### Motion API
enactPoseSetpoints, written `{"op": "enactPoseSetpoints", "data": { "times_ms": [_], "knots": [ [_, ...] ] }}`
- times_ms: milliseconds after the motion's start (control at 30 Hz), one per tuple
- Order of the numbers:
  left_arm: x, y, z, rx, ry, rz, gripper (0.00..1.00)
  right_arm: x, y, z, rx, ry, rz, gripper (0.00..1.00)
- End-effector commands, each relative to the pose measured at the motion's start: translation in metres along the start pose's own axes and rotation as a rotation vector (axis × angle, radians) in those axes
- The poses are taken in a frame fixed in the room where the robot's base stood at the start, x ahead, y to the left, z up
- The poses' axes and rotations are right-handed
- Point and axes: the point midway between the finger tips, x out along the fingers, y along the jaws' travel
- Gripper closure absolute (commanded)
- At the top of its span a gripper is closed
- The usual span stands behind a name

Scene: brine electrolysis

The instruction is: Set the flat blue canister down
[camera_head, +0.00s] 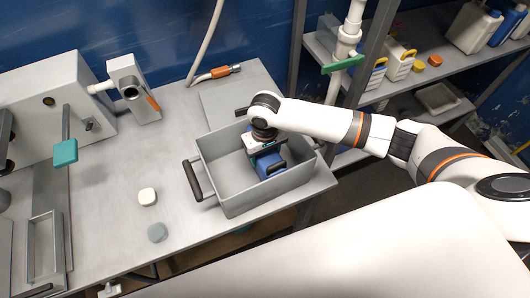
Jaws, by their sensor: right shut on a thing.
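The flat blue canister (268,162) is inside the grey bin (222,162), toward its right side. My right gripper (266,152) reaches down into the bin from above and is shut on the canister's upper part. The gripper and wrist cover much of the canister. I cannot tell whether the canister's underside touches the bin floor. My left gripper does not show in the head view.
The bin with black handles stands on a grey bench (110,194). A white cap (147,196) and a grey-blue piece (157,232) lie left of it. A grey machine (55,95) with a teal lever stands further left. A shelf (430,65) holds bottles at the upper right.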

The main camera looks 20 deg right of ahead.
Motion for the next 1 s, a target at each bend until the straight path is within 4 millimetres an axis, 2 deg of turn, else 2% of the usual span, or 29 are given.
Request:
{"op": "enactPoseSetpoints", "data": {
  "times_ms": [33,167,433,533,667,1000],
  "knots": [
    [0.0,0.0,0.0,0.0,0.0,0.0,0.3,0.001,0.0,0.0,0.0,0.001,0.0,0.39],
    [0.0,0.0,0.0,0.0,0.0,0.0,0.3,0.001,0.0,0.0,0.0,0.0,0.0,0.19],
    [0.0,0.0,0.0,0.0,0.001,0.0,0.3,0.0,0.0,0.0,0.0,0.0,0.0,0.19],
    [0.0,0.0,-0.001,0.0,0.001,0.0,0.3,-0.006,0.0,0.0,0.0,-0.001,0.0,0.19],
    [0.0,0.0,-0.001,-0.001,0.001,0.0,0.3,-0.025,0.0,0.001,0.0,-0.004,0.0,0.19],
    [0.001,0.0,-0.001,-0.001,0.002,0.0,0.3,-0.096,0.0,0.001,0.0,-0.003,0.001,0.19]
  ]
}}
